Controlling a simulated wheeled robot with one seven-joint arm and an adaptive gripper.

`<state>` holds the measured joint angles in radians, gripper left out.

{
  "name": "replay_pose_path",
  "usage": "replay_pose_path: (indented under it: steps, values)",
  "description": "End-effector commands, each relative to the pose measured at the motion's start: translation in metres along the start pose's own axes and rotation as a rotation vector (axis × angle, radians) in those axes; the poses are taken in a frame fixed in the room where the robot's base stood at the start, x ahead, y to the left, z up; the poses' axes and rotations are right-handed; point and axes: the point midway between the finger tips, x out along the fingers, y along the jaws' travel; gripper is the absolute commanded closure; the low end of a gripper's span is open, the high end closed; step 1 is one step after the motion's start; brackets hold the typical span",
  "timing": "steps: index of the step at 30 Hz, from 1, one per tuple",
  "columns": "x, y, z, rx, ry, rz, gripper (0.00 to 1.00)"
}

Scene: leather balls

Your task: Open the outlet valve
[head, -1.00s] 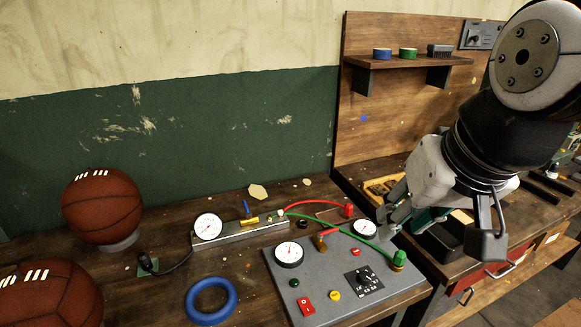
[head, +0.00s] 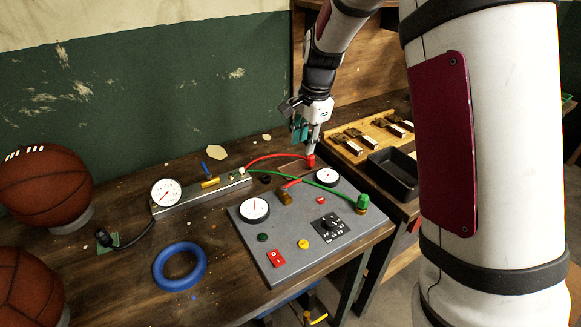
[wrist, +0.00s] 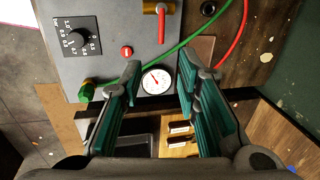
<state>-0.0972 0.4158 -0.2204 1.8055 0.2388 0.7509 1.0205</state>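A brass valve with a red lever (head: 290,184) stands on the grey control panel (head: 262,228). In the wrist view this red lever (wrist: 161,24) is at the top, beyond my fingertips. A second brass valve with a blue lever (head: 206,168) sits on the metal bar (head: 225,192); the frames do not show which one is the outlet. My gripper (head: 309,150) points down behind the panel's back right side, above the red hose fitting. In the wrist view my gripper (wrist: 160,77) is open and empty, with a white gauge (wrist: 157,80) seen between its fingers.
A blue ring (head: 180,267) and basketballs (head: 45,185) lie left. A dark tray (head: 392,175) stands right.

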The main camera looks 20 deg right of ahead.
Motion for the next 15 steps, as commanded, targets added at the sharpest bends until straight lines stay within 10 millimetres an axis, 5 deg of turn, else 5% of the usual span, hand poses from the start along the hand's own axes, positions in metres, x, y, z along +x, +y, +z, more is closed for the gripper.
replay_pose_path:
  steps: [8,15]
  values:
    - [0.025,-0.003,-0.004,0.035,0.002,0.012,0.70]
    - [0.068,-0.002,-0.003,0.033,0.001,0.013,0.70]
